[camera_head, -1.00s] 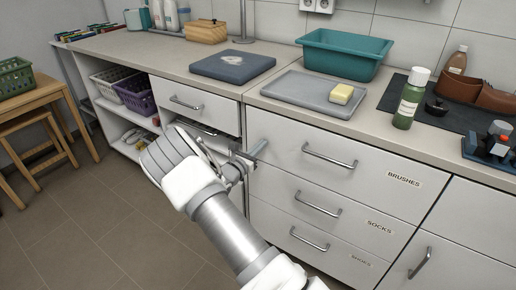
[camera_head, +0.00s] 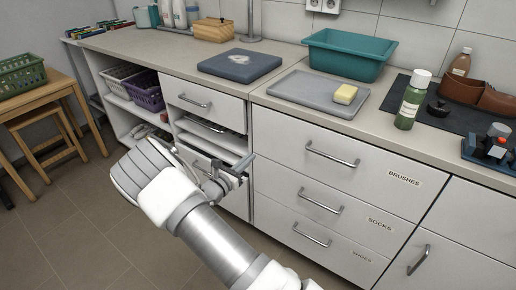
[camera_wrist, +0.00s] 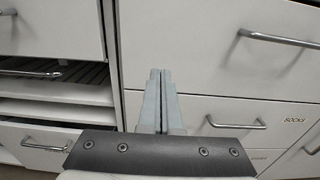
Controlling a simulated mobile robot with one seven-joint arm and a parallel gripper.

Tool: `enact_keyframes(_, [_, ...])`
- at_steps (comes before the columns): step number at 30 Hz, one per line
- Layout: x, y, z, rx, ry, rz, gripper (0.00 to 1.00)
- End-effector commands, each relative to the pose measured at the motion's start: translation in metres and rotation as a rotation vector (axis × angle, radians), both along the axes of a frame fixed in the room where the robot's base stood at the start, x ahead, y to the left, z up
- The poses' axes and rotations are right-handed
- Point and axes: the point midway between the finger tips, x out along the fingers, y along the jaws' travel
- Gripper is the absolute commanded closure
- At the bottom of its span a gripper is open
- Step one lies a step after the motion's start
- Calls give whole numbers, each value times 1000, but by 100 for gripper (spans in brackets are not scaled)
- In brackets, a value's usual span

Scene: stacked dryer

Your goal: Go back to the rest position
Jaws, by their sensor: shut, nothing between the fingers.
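My gripper (camera_head: 243,164) is shut and empty in front of the cabinet in the head view, near the seam between the left drawer column and the wide drawers. In the wrist view its fingers (camera_wrist: 160,78) lie together and point at the white drawer fronts, with nothing between them. The fingers look apart from the drawer handles. My arm reaches up from the bottom of the head view and hides part of the lower left cabinet.
The brushes drawer (camera_head: 348,168) and socks drawer (camera_head: 350,217) are closed. In the left column, an open section (camera_head: 210,135) lies below the top drawer (camera_head: 190,95). The counter above holds a teal tub (camera_head: 345,56) and a grey tray (camera_head: 300,92). Floor (camera_head: 70,230) at left is clear.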

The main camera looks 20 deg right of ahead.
Motion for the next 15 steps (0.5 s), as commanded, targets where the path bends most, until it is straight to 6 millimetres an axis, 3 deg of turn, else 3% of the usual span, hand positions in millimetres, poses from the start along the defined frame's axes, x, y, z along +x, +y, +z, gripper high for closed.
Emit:
enact_keyframes(6, [-18,22,0,0,0,1,100])
enact_keyframes(15, [-25,21,6,27,-12,-28,100])
